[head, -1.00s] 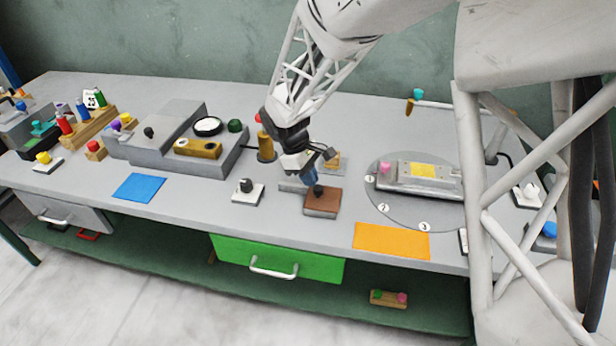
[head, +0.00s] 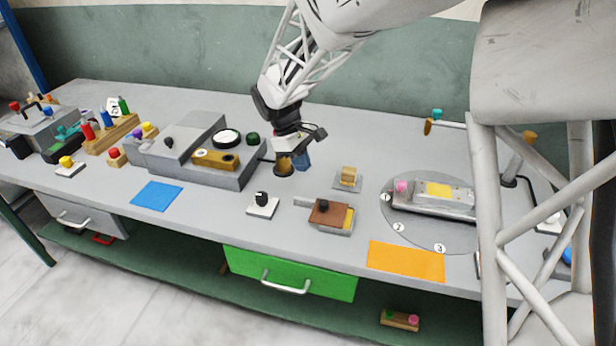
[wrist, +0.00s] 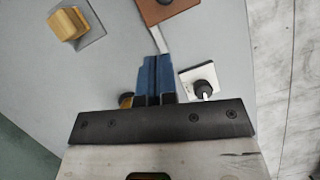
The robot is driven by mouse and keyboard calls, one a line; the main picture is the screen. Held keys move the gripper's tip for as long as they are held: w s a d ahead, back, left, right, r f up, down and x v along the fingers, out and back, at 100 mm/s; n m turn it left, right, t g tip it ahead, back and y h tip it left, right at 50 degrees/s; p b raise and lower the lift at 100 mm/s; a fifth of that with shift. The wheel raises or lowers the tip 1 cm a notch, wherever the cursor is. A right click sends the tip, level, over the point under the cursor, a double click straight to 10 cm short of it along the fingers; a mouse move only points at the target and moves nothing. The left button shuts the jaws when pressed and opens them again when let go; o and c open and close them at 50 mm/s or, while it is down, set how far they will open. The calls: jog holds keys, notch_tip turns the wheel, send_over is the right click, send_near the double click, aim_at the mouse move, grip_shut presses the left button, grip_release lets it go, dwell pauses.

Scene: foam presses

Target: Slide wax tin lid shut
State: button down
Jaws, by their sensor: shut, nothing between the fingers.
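The wax tin is a grey tray (head: 335,231) on the bench with a brown lid (head: 322,217) and a dark knob (head: 324,205) on top. A yellow strip of wax (head: 349,216) shows at the right of the lid, so the tin is partly open. A grey rail (head: 301,202) sticks out at its left; it also shows in the wrist view (wrist: 159,38), with the lid (wrist: 172,10) at the top edge. My gripper (head: 304,163) is shut and empty, behind and left of the tin, apart from it. Its blue fingers show in the wrist view (wrist: 152,60).
A white block with a black knob (head: 262,206) stands left of the tin. A yellow block on a grey plate (head: 347,178) is behind it, and a round turntable (head: 435,239) is to the right. A brown cylinder (head: 283,166) stands close to my gripper.

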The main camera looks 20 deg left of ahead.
jog(key=shift+v, duration=1.05)
jog(key=a, duration=0.3)
jog(key=shift+s, duration=0.1)
send_near(329, 209)
jog(key=a+f, duration=0.3)
jog(key=a, duration=0.1)
jog(key=shift+a+f, duration=0.4)
jog(key=shift+s+d, duration=0.25)
jog(key=shift+d, duration=0.7)
jog(key=shift+s+d+f, duration=0.1)
jog(key=shift+s+d, duration=0.05)
jog(key=shift+d, duration=0.35)
jog(key=shift+s+d, duration=0.15)
jog(key=shift+d, duration=0.35)
